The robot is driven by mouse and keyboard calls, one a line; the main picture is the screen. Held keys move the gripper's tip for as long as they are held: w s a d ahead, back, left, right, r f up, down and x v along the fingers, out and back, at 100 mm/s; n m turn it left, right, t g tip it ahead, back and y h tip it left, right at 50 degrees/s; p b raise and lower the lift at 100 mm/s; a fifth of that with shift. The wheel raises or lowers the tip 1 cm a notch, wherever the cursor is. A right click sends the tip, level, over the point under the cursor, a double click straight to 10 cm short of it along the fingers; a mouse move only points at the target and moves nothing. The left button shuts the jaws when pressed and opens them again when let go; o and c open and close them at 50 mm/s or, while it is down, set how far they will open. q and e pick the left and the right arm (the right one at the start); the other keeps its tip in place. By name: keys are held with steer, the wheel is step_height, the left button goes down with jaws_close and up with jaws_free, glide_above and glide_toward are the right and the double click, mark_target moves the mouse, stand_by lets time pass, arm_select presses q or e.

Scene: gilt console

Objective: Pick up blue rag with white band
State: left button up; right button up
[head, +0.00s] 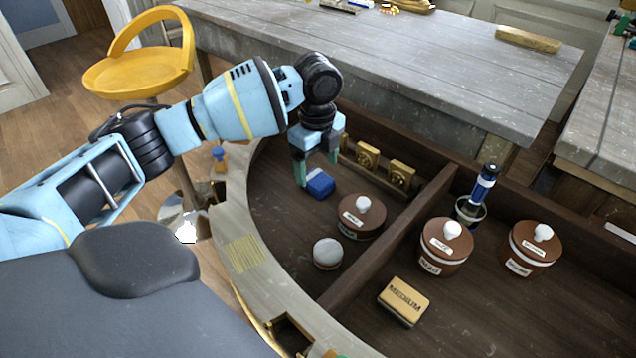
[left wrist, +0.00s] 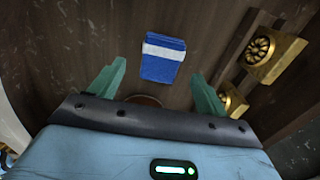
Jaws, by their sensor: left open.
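The blue rag with a white band (left wrist: 163,66) lies folded on the dark wooden floor of the console's left compartment. It also shows in the head view (head: 319,186), just below my left gripper. My left gripper (head: 318,172) points down above the rag with its two green fingers apart. In the left wrist view the fingers (left wrist: 157,82) stand either side of the rag's near end, with a gap on both sides and nothing between them held. My right gripper is not in view.
Brass fittings (head: 368,156) stand behind the rag. A brown lidded pot (head: 350,228) and a round white-topped container (head: 327,254) are nearby. A wooden divider (head: 385,244) separates more pots and a block marked MEDIUM (head: 404,299). Bare floor lies left of the rag.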

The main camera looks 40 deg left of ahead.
mark_target(317, 179)
arm_select(q)
step_height(317, 179, down, 4)
steer(key=shift+r, duration=0.25)
steer(key=c, duration=1.1)
steer(key=shift+o, duration=0.2)
step_height(317, 179, up, 10)
steer(key=p, duration=0.1)
steer(key=shift+w, duration=0.1)
steer(key=o, duration=0.4)
steer(key=c, duration=0.3)
